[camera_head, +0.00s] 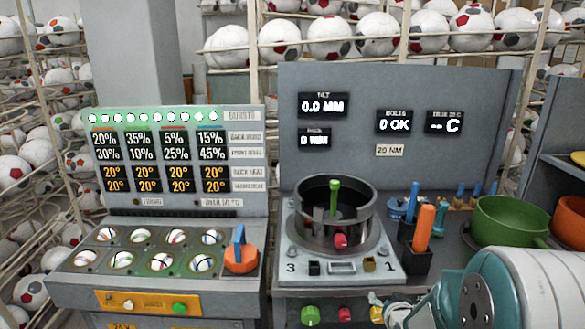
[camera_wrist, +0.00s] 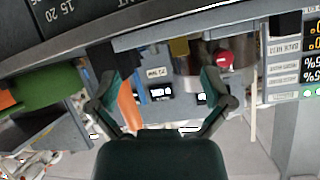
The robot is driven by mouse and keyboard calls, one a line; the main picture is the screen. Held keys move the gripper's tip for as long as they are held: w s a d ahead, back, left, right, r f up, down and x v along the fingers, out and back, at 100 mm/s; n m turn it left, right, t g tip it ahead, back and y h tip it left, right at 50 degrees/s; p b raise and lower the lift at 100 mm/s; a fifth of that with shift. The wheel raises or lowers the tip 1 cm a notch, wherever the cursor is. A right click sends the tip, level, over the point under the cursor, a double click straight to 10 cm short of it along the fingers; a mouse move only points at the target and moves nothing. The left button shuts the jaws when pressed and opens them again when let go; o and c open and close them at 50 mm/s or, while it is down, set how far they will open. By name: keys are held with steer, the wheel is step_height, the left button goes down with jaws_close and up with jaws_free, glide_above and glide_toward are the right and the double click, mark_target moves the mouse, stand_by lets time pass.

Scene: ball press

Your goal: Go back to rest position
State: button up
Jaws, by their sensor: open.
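My gripper (camera_wrist: 160,76) shows in the wrist view with its two dark fingers spread apart and nothing between their tips. The wrist view looks upside down, with the press panel behind the fingers. In the head view, my teal and grey arm fills the lower right corner, and part of my gripper (camera_head: 400,312) shows at the bottom edge, in front of the press bench. The round metal press pot (camera_head: 334,218) stands on its base, with a green-handled pin (camera_head: 334,195) upright in it and a red knob (camera_head: 340,241) at its front.
An orange-handled tool (camera_head: 424,228) stands in a dark holder right of the pot. A green bowl (camera_head: 508,220) and an orange bowl (camera_head: 572,222) are farther right. A console (camera_head: 160,255) with an orange dial (camera_head: 240,256) stands at left. Racks of balls line the back.

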steer(key=s+a+r+n+g, duration=0.2)
steer(key=s+a+r+g, duration=0.15)
steer(key=s+r, duration=0.75)
steer(key=s+a+r+g, duration=0.1)
steer(key=s+a+r, duration=0.1)
steer(key=s, duration=0.6)
steer(key=s+a+r+n+g, duration=0.1)
steer(key=s+a+r+g, duration=0.1)
steer(key=s, duration=0.7)
steer(key=shift+a+y, duration=0.2)
steer(key=shift+y, duration=0.2)
steer(key=shift+w+g, duration=0.1)
steer(key=shift+g, duration=0.15)
stand_by(0.9)
